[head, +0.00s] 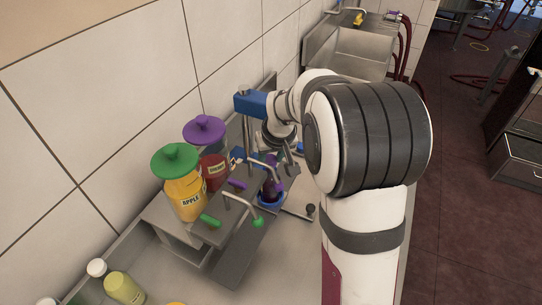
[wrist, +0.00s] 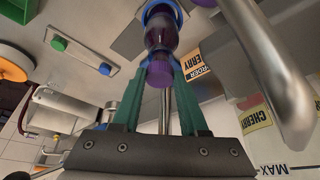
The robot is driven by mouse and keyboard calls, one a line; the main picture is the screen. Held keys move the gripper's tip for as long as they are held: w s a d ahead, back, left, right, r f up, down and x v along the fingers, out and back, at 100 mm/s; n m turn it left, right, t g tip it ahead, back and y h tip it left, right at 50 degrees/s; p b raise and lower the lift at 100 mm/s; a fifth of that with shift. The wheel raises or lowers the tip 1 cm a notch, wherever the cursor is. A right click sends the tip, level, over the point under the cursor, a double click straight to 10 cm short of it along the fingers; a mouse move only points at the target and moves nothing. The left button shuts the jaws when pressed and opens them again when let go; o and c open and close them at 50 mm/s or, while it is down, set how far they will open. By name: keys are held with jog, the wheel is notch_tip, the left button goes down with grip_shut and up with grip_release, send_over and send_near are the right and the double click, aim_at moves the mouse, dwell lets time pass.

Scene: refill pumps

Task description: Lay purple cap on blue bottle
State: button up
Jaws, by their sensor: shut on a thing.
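The purple cap (wrist: 159,75) is between the fingertips of my gripper (wrist: 161,78), which is shut on it. A dark, see-through bottle (wrist: 161,34) with a blue ring (wrist: 164,8) around its far end is directly in line with the cap. The cap is at the bottle's neck; I cannot tell whether it touches or is seated. In the head view the dark bottle (head: 271,186) stands upright with the blue ring (head: 270,199) at its foot. My gripper (head: 283,160) is above it, partly hidden by my arm.
A yellow APPLE container (head: 187,197) with green lid and a red CHERRY container (head: 214,171) with purple lid stand left on a metal dispenser (head: 185,243). Curved metal spouts (head: 240,203) reach near the bottle. A yellow-green bottle (head: 124,288) stands front left. The counter front is mostly clear.

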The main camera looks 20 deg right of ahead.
aim_at(271, 162)
jog(key=shift+f, duration=0.55)
jog(key=o, duration=1)
jog(key=shift+o, duration=0.2)
jog(key=shift+r, duration=0.1)
notch_tip(271, 162, up, 7)
jog(key=shift+f, duration=0.1)
